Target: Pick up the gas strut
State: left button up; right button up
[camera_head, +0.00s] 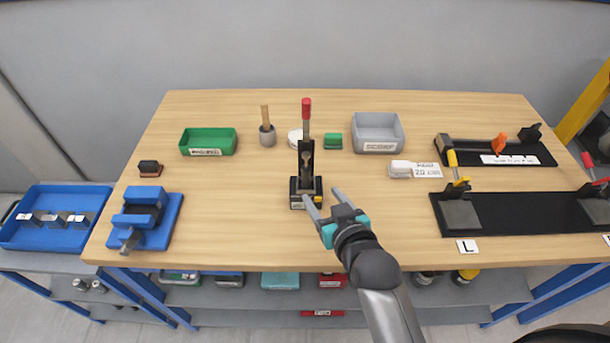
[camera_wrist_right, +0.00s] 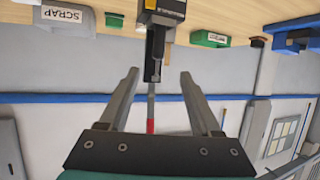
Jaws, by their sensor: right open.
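No part is plainly marked as the gas strut. A long grey part (camera_head: 480,144) lies across the black fixture at the back right, by an orange clip, and may be it. A black upright device (camera_head: 306,160) with a grey rod and red tip stands mid-table; it also shows in the right wrist view (camera_wrist_right: 155,45). My right gripper (camera_head: 322,197) is open and empty, just in front of this device. In the wrist view, the device's rod appears between the spread fingers (camera_wrist_right: 160,75), with no visible grip. My left gripper is out of view.
A green bin (camera_head: 208,153), a grey scrap bin (camera_head: 378,147) and a wooden-handled tool (camera_head: 267,138) stand at the back. A blue vise (camera_head: 146,220) is at left. A long black fixture (camera_head: 530,225) lies at right.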

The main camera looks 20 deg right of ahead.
aim_at(308, 172)
jog(key=shift+b+x, duration=0.45)
jog(key=shift+x, duration=5.4)
jog(key=shift+w+d+r, duration=0.1)
jog(key=shift+r, duration=0.1)
grip_shut()
